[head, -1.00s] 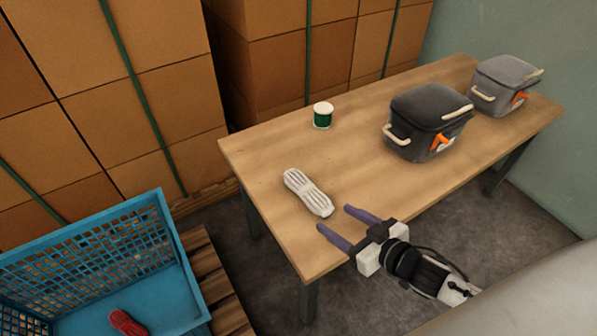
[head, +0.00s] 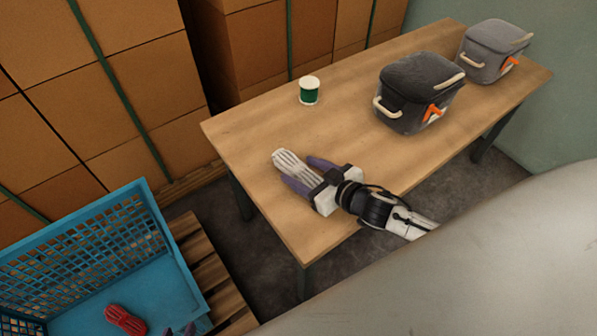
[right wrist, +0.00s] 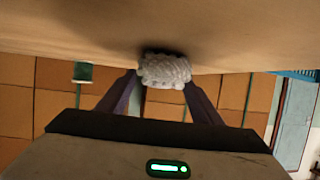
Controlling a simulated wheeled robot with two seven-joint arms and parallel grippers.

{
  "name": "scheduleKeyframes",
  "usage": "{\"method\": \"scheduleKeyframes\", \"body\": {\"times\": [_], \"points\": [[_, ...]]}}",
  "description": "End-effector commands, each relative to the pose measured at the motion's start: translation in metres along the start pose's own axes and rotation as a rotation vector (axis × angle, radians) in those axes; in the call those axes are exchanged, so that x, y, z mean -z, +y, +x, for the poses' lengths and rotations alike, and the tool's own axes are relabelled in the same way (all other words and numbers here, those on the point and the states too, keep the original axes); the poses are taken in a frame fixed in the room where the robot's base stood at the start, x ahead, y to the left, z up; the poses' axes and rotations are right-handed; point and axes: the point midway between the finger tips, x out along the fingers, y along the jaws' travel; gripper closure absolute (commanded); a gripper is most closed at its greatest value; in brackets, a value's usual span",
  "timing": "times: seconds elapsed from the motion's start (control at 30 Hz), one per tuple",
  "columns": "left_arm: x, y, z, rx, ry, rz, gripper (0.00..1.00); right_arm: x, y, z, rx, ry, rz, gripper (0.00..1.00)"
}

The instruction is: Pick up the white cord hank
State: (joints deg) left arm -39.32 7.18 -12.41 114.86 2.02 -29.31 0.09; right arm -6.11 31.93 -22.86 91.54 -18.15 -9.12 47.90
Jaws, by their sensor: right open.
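The white cord hank (head: 287,160) lies near the left end of the wooden table (head: 345,140). My right gripper (head: 297,174) is open, with its purple fingers on either side of the hank's near part. In the right wrist view the hank (right wrist: 165,70) sits between the two fingertips; I cannot tell whether they touch it.
A green spool with a white top (head: 309,91) stands behind the hank. A dark lidded bin (head: 418,92) and a grey one (head: 494,52) stand further right. The blue crate (head: 165,235) at lower left holds a red hank (head: 125,320). Cardboard boxes (head: 150,75) stand behind.

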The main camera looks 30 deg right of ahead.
Motion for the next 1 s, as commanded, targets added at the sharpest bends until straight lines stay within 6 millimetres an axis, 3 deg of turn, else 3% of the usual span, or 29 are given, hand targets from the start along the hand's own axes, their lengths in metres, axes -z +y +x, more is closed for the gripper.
{"method": "scheduleKeyframes", "body": {"times": [0.13, 0.4, 0.63, 0.87, 1.0], "points": [[-0.002, -0.001, 0.002, 0.0, 0.001, 0.0, 0.69, -0.001, 0.0, 0.017, 0.0, 0.001, 0.002, 0.41], [-0.002, -0.001, 0.002, -0.001, 0.001, 0.0, 0.69, -0.001, -0.001, 0.019, 0.001, 0.0, 0.002, 0.41], [-0.002, -0.001, 0.002, -0.001, 0.001, 0.0, 0.69, -0.001, -0.001, 0.019, 0.001, 0.0, 0.002, 0.78], [-0.002, -0.001, 0.001, -0.001, 0.0, 0.0, 0.69, 0.001, -0.001, 0.019, 0.001, 0.001, 0.001, 0.78], [0.002, 0.0, -0.003, 0.0, -0.001, 0.001, 0.69, 0.014, 0.0, 0.014, 0.001, 0.003, -0.001, 0.78]]}}
